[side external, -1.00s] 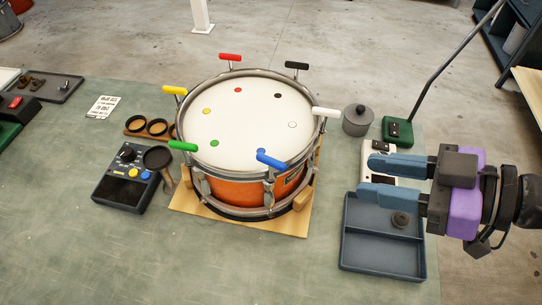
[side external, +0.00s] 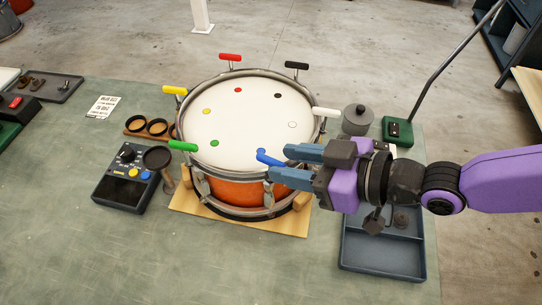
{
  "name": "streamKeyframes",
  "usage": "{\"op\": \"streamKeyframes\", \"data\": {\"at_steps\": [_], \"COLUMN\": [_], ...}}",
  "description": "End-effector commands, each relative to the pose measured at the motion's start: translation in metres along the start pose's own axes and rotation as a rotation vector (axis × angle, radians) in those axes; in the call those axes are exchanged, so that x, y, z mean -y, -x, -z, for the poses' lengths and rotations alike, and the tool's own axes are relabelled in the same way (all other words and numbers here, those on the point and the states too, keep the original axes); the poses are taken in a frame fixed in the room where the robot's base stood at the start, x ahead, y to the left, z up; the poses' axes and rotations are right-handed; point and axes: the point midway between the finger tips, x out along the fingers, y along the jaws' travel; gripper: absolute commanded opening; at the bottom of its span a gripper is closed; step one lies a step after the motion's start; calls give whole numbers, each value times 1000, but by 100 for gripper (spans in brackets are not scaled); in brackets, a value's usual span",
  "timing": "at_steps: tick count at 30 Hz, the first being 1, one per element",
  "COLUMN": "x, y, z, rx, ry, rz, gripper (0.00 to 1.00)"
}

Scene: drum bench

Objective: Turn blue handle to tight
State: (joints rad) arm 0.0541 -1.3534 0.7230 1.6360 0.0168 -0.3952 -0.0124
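The orange drum (side external: 238,193) with a white head stands on a wooden board. The blue handle (side external: 267,158) is at the drum's front right rim, its bar pointing in over the head towards a blue dot. My gripper (side external: 279,163) is at the blue handle, coming from the right. Its two blue fingers are apart, with the outer end of the handle appearing to lie between their tips. I cannot tell whether either finger touches it. The handle's post is partly hidden by the fingers.
Other handles ring the rim: green (side external: 183,146), yellow (side external: 174,90), red (side external: 230,57), black (side external: 297,65) and white (side external: 326,112). A blue-grey tray (side external: 382,262) lies under my arm. A dark control box (side external: 125,180) stands left. The front bench is clear.

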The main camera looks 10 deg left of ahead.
Motion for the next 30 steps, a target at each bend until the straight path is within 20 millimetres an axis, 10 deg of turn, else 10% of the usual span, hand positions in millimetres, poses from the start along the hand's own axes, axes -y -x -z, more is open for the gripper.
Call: {"op": "streamKeyframes", "data": {"at_steps": [22, 26, 30], "x": [0, 0, 0], "y": [-42, -42, -42], "z": [0, 0, 0], "rx": [0, 0, 0], "ry": [0, 0, 0], "rz": [0, 0, 0], "gripper": [38, 0, 0]}}
